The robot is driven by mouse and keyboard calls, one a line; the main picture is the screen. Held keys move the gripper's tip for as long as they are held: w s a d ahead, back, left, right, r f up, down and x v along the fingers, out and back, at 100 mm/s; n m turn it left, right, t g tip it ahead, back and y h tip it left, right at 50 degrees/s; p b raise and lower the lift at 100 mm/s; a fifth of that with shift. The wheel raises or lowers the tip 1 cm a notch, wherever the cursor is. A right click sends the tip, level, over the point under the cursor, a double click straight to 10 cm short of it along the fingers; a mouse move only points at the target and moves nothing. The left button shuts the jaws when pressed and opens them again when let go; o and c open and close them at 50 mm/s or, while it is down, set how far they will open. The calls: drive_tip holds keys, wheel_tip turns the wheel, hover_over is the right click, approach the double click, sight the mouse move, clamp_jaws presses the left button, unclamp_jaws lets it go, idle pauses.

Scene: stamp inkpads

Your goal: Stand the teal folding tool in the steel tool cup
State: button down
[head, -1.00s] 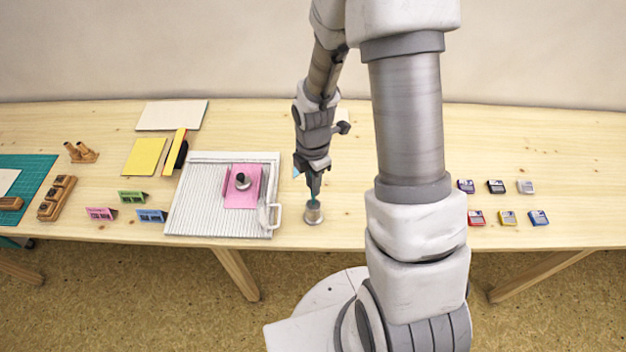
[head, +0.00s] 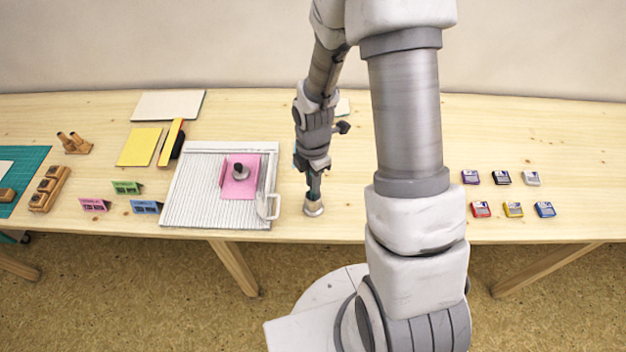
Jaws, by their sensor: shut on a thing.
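The steel tool cup (head: 314,209) stands near the front edge of the table, just right of the white ridged board. My gripper (head: 313,193) points down directly over the cup and is shut on the teal folding tool (head: 311,196). Only a small bit of teal shows between the fingers and the cup's mouth. The tool's lower end appears to be inside the cup, but the cup wall and my fingers hide it. I cannot tell whether it touches the bottom.
The ridged board (head: 190,190) with a pink sheet (head: 240,192) and a dark-knobbed stamp (head: 240,172) lies close on the left. Several inkpads (head: 501,178) sit to the right, beyond my arm. Small folded cards (head: 146,207) stand at left. The table right of the cup is clear.

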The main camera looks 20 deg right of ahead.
drive_tip(key=c, duration=0.7)
unclamp_jaws()
wheel_tip(320, 180, up, 18)
drive_tip(key=shift+f+p, duration=0.25)
drive_tip(key=shift+p, duration=1)
drive_tip(key=s+r+m+t, duration=0.2)
drive_tip(key=s+r+m, duration=0.2)
drive_tip(key=m, duration=0.3)
drive_tip(key=s+r+m+t, duration=0.1)
drive_tip(key=s+r+m, duration=0.4)
drive_tip(key=r+m, duration=0.2)
drive_tip(key=s+r+m+t, duration=0.2)
drive_tip(key=s+r+m, duration=0.3)
drive_tip(key=m, duration=0.2)
drive_tip(key=shift+r+t, duration=0.3)
